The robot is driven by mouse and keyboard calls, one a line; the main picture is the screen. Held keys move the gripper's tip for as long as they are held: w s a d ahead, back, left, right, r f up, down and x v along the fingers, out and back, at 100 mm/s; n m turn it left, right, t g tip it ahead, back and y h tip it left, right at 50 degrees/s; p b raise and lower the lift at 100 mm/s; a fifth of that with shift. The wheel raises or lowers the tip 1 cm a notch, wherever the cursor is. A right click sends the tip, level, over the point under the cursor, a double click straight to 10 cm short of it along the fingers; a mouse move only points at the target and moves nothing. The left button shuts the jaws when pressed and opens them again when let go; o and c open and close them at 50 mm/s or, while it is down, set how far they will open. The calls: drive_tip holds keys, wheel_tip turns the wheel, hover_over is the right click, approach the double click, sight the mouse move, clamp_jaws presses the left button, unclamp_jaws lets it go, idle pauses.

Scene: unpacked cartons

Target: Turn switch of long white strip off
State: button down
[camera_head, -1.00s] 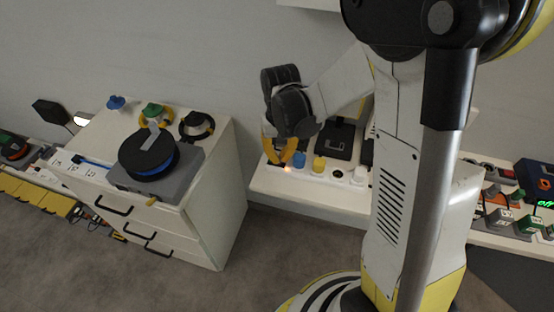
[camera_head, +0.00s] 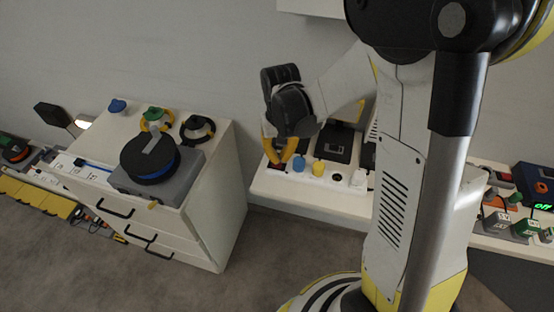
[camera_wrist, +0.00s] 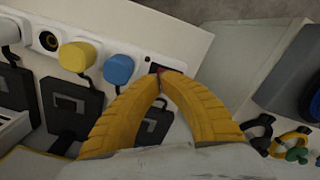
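The long white strip (camera_head: 327,180) lies along the front of the white shelf, with a blue plug (camera_head: 299,163), a yellow plug (camera_head: 318,167) and a white plug (camera_head: 358,178) in it. The strip also shows in the wrist view (camera_wrist: 98,48). Its dark switch with a reddish part (camera_wrist: 156,68) is at the end beside the blue plug. My gripper (camera_wrist: 161,74) has yellow fingers brought together at the tips, with nothing visible held. The tips are at the switch and partly cover it; whether they touch it is unclear. No glow shows at the switch.
Black adapters (camera_wrist: 70,105) lie behind the strip. A white drawer cabinet (camera_head: 215,195) stands left, carrying a grey box with a black-and-blue reel (camera_head: 150,158). More plugs and a device with a green display (camera_head: 540,206) are at right. Floor between is clear.

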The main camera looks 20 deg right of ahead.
sight(280, 164)
drive_tip(key=shift+r+p, duration=1.45)
drive_tip(key=shift+r, duration=0.85)
